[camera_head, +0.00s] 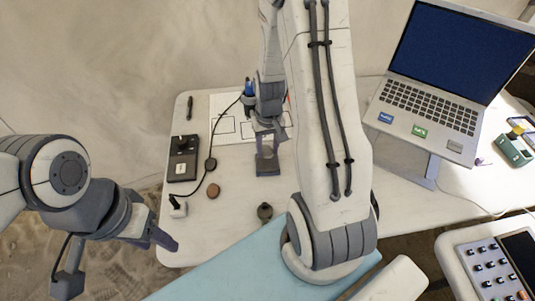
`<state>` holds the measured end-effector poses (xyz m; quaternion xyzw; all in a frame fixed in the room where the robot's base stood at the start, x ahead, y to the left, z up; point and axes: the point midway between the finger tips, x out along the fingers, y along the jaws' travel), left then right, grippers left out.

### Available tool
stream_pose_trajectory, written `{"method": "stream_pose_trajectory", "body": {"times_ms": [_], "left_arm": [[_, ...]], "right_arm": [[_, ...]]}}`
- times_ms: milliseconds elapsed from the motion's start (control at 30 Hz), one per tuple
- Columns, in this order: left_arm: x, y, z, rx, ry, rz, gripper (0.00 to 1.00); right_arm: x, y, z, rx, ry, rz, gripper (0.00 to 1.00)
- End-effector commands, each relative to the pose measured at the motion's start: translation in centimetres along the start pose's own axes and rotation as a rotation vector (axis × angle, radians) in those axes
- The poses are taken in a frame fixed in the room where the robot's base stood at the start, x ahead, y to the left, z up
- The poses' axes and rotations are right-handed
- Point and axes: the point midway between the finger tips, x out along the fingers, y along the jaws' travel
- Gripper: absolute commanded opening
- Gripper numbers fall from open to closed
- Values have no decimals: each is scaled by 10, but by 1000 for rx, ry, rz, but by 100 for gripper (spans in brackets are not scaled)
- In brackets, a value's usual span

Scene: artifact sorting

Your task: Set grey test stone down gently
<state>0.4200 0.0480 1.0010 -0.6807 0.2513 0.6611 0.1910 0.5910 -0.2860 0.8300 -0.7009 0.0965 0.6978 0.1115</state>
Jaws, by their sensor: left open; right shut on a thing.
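My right gripper (270,134) is over the middle of the table, beside the sheet with printed boxes. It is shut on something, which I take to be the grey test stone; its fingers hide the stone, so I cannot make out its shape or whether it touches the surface. My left gripper (160,240) is open and empty at the table's front left edge, away from the objects.
A black device (183,158) with a cable, a brown disc (214,190) and a small dark rounded object (264,212) are on the table. A white sheet (228,106) is behind. A laptop (440,90) stands at the right. My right arm covers the table's centre right.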

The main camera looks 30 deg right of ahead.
Motion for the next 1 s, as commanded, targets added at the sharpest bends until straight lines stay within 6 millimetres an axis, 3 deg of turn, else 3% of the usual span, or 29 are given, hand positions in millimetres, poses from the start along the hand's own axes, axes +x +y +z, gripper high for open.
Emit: {"method": "stream_pose_trajectory", "body": {"times_ms": [200,667,700,733,1000], "left_arm": [[1,0,0,0,0,0,50],[5,0,0,0,0,0,50],[4,0,0,0,0,0,50],[4,0,0,0,0,0,50],[4,0,0,0,0,0,50]], "right_arm": [[32,1,1,1,-4,0,0],[41,1,1,0,-1,0,0],[39,1,1,0,0,0,61],[39,1,1,0,-1,0,72],[39,1,1,0,-1,0,76]]}}
